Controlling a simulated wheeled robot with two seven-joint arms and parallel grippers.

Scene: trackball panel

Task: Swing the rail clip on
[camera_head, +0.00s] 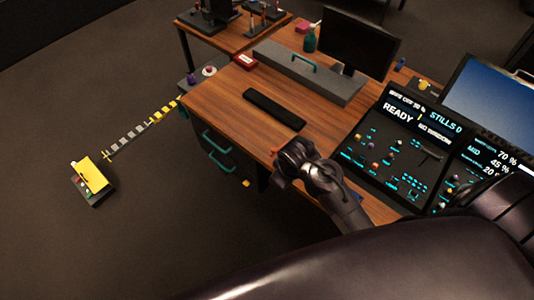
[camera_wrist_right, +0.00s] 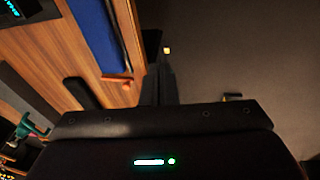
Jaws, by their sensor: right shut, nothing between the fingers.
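A small orange-red piece, which looks like the rail clip (camera_head: 276,151), sits at the desk's front edge. It also shows in the right wrist view (camera_wrist_right: 118,80), sticking out from the wooden edge near a blue strip. My right gripper (camera_head: 281,183) is just off the desk edge, close to the orange piece in the head view. In the right wrist view its dark fingers (camera_wrist_right: 161,84) are shut and empty, pointing toward the floor beside the desk edge, apart from the orange piece. The clip's fastening is too small to make out. My left gripper is not in view.
The wooden desk (camera_head: 222,99) carries a black keyboard (camera_head: 274,109), a grey rail box (camera_head: 305,75), a monitor (camera_head: 357,45) and a lit control panel (camera_head: 385,150). A yellow-topped box (camera_head: 92,178) lies on the floor at left. Open floor lies in front of the desk.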

